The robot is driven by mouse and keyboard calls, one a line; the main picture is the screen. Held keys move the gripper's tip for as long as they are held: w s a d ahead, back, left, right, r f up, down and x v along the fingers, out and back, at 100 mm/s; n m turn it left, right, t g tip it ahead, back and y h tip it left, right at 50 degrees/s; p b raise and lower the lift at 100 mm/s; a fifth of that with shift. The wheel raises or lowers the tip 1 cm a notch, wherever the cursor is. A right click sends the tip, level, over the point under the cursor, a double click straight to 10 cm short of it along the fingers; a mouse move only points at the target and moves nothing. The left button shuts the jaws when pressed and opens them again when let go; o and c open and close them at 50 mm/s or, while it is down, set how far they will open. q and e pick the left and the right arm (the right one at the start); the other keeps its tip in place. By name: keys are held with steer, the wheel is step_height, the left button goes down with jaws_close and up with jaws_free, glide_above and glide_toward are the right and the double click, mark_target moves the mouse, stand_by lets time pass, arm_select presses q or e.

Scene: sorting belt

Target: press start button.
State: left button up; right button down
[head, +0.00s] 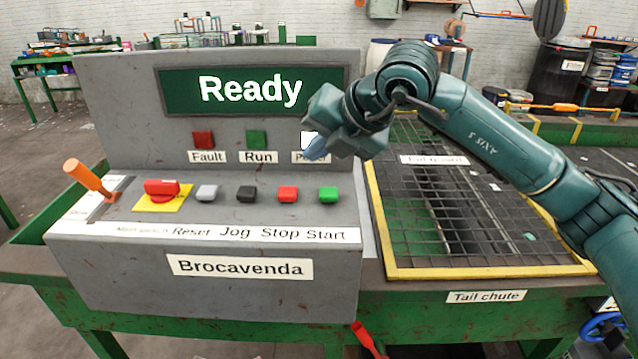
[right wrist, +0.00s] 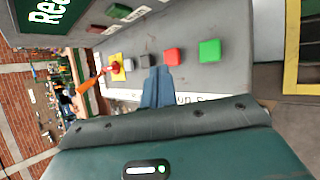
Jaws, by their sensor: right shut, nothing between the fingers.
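The green start button (head: 328,194) is at the right end of the button row on the grey control panel (head: 215,280), above the word "Start". It also shows in the right wrist view (right wrist: 209,50), right of the fingertips. My right gripper (head: 316,152) is shut and empty, above and slightly left of the green button, in front of the "Power" lamp and label. Its blue fingers show in the right wrist view (right wrist: 158,75). They are apart from the button in the head view. The panel's screen (head: 250,90) reads "Ready". My left gripper is not in view.
Left of the green button are the red stop button (head: 287,194), black jog button (head: 246,194), grey reset button (head: 207,192) and a red switch (head: 162,188) on yellow. An orange lever (head: 90,177) rises at the left. A yellow-framed grid (head: 480,271) lies right of the panel.

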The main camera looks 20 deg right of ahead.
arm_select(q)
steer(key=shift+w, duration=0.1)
arm_select(e)
steer(key=shift+m+t+h, duration=0.6)
steer(key=shift+h, duration=0.3)
steer(key=d+r, duration=0.1)
steer(key=w+d, duration=0.1)
steer(key=d+r, duration=0.1)
steer(key=shift+w+r, duration=0.3)
steer(key=shift+r, duration=0.05)
steer(key=b, duration=0.4)
glide_above(332, 194)
step_height(332, 194, down, 8)
steer(key=shift+s+r, duration=0.1)
steer(key=shift+f+b, duration=0.55)
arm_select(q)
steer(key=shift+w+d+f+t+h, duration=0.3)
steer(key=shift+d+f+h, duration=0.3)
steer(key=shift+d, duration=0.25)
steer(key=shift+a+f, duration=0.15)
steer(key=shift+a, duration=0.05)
